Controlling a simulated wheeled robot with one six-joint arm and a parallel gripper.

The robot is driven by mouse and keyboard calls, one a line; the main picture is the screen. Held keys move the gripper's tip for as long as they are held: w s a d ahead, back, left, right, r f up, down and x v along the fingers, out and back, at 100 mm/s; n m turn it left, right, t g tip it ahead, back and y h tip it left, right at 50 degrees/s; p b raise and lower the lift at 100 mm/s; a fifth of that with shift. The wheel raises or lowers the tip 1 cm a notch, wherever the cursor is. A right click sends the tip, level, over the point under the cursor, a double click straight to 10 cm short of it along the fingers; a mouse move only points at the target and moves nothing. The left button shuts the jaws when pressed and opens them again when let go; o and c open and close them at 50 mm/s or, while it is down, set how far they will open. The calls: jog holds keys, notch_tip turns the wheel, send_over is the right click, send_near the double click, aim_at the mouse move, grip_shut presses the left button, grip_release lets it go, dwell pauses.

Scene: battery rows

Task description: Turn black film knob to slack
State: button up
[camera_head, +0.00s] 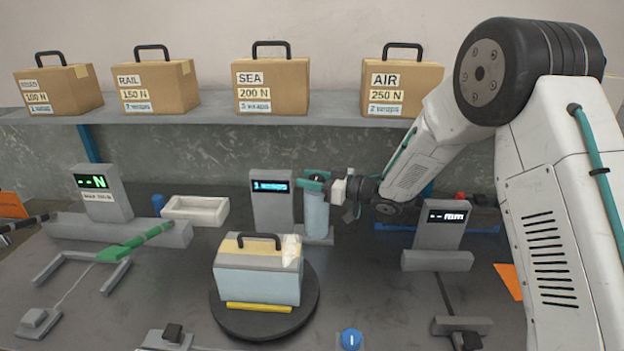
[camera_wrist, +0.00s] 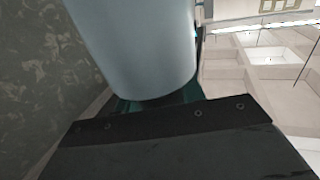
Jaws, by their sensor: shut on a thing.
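The upright pale blue film roll (camera_head: 316,215) stands beside a grey post whose screen (camera_head: 270,186) shows small cyan text about wraps. My gripper (camera_head: 316,181) reaches in from the right, its teal fingers closed at the top of the roll, where the black film knob sits. The fingers mostly hide the knob. The wrist view shows the roll's pale side (camera_wrist: 140,50) very close, with teal finger parts behind its lower end. A wrapped case (camera_head: 258,283) with a black handle stands on the black round turntable (camera_head: 310,308), a crumpled pale patch at its top right corner.
Several labelled cartons, including SEA (camera_head: 270,86) and AIR (camera_head: 400,88), stand on the back shelf. A white tray (camera_head: 195,219) lies left of the screen post. A green-handled tool (camera_head: 135,243), a grey display (camera_head: 443,222) and a blue button (camera_head: 351,339) are around the turntable.

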aim_at(310, 176)
jog(key=shift+n+g+y, duration=0.3)
jog(key=shift+n+g, duration=0.4)
jog(key=shift+g, duration=0.3)
jog(key=shift+s+r+g, duration=0.1)
jog(key=shift+g, duration=0.2)
jog(key=o, duration=1)
jog(key=shift+r, duration=0.3)
notch_tip(310, 176, up, 3)
jog(key=s+d, duration=0.1)
jog(key=s, duration=0.4)
jog(key=s+d+r, duration=0.1)
jog(key=s+d, duration=0.1)
jog(key=s, duration=0.3)
jog(key=s+d, duration=0.1)
jog(key=s, duration=0.4)
jog(key=shift+s+d+r, duration=0.15)
jog(key=shift+s+d, duration=0.05)
jog(key=shift+d, duration=0.05)
